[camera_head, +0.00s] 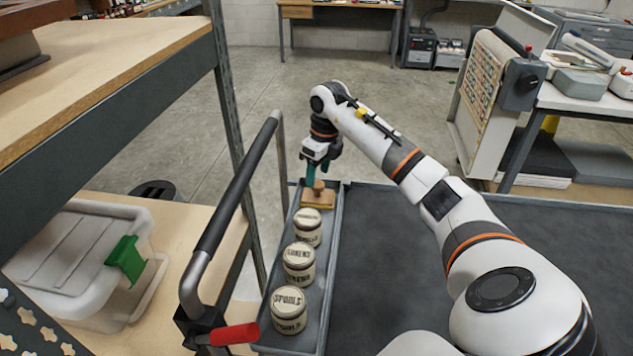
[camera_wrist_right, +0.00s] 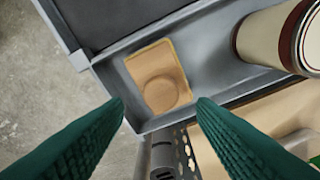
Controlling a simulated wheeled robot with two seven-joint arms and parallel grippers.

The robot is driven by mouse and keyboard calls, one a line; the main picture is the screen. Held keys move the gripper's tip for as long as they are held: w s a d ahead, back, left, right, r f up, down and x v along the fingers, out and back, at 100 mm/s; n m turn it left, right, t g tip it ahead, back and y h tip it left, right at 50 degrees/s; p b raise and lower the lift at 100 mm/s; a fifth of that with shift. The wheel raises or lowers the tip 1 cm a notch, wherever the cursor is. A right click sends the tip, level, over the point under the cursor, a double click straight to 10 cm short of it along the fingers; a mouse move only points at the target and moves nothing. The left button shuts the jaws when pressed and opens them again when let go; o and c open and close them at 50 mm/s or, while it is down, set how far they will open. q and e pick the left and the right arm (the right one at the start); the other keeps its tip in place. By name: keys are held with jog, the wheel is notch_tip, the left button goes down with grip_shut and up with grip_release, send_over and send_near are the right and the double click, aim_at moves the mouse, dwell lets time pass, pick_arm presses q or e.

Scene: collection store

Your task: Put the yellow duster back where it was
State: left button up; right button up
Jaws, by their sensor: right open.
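A tan-yellow square pad with a round knob on top, which looks like the yellow duster (camera_head: 316,197), lies flat in the far end of a narrow grey tray (camera_head: 322,296). In the right wrist view the duster (camera_wrist_right: 158,75) lies beyond my fingertips, against the tray floor. My right gripper (camera_head: 315,176) points down just above it, green fingers apart. In the wrist view the right gripper (camera_wrist_right: 160,103) is open with nothing between its fingers, and the knob shows in the gap. Whether the fingers reach beside the knob I cannot tell. My left gripper is out of view.
Three lidded, labelled jars (camera_head: 299,264) stand in a row in the same tray, nearer than the duster. A black handle bar (camera_head: 240,180) and shelving with a white bin (camera_head: 75,255) stand left. The dark cart top (camera_head: 390,270) is bare apart from my arm above it.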

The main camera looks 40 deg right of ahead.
aim_at(322, 185)
notch_tip(322, 185, up, 8)
jog(key=s, duration=0.1)
jog(key=shift+f, duration=0.2)
jog(key=shift+d, duration=0.1)
dwell(0.4)
